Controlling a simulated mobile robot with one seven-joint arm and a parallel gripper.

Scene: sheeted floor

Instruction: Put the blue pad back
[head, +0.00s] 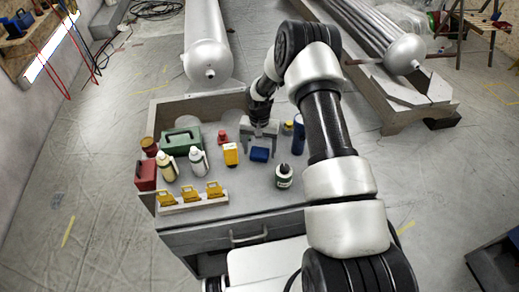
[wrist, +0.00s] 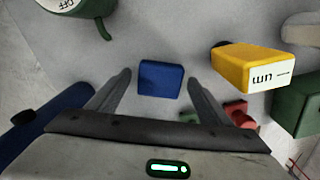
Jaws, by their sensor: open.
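The blue pad (head: 260,154) is a small dark-blue block lying on the grey top of the workbench (head: 238,196), right of the yellow block (head: 231,154). In the wrist view the blue pad (wrist: 160,78) shows between the two finger ends, with a gap on both sides. My gripper (head: 260,139) is open and empty, just behind the pad in the head view. Its fingers also show in the wrist view (wrist: 158,80). I cannot tell the exact height of the fingertips above the bench.
Two bottles (head: 168,166), a green case (head: 181,140) and a red box (head: 146,175) stand left. A rack (head: 190,204) of yellow pieces lies at the front left. The front middle is clear.

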